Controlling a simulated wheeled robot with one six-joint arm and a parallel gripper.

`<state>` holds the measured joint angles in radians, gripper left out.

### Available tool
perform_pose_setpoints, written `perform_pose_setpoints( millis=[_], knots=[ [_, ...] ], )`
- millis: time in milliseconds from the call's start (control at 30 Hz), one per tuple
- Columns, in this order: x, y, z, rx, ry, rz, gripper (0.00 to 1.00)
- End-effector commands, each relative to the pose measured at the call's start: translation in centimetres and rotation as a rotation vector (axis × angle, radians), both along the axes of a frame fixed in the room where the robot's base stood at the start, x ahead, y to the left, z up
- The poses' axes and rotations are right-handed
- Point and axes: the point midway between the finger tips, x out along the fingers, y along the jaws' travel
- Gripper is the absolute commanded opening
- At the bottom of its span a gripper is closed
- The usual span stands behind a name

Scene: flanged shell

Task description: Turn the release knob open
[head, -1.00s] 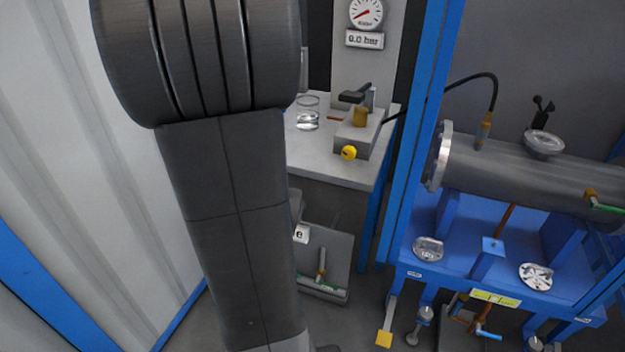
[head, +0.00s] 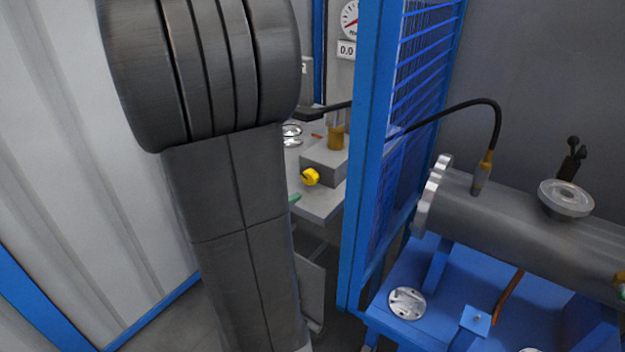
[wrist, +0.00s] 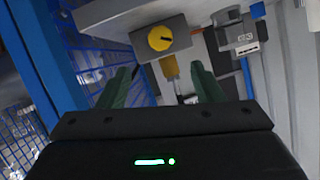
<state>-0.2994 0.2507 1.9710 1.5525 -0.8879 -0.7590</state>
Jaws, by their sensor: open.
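The yellow release knob (head: 311,177) sits on the front face of a grey pump block (head: 325,158) on the bench. In the wrist view the knob (wrist: 161,38), with a dark mark across it, lies ahead and just beyond the fingertips. My gripper (wrist: 161,68) is open and empty, its two green fingers spread either side of the knob's line and apart from it. In the head view my arm hides most of the gripper; a small green tip (head: 294,198) shows beside the arm, below the knob.
A blue frame post (head: 365,150) with mesh stands close to the right of the bench. A black hose (head: 450,113) runs to the grey flanged cylinder (head: 520,215). A gauge (head: 350,18) hangs behind the block. A glass (head: 291,134) stands on the bench (head: 318,206).

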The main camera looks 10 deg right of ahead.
Motion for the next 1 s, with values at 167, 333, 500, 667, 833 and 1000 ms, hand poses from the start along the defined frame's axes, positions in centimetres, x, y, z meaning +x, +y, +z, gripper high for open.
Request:
perform_pose_setpoints(
  millis=[167,333,500,667,833,1000],
  knots=[
    [2.1,-1.9,-1.5,0.0,0.001,-0.004,0.6],
    [4.8,-4.1,-2.8,0.001,0.0,-0.003,0.6],
    [7.1,-6.0,-4.0,0.0,-0.001,-0.002,0.6],
    [8.6,-7.1,-4.6,0.001,-0.001,-0.001,0.6],
    [9.2,-7.6,-4.8,0.001,-0.001,0.003,0.6],
    [9.3,-7.6,-4.8,0.001,-0.001,0.003,0.6]
  ],
)
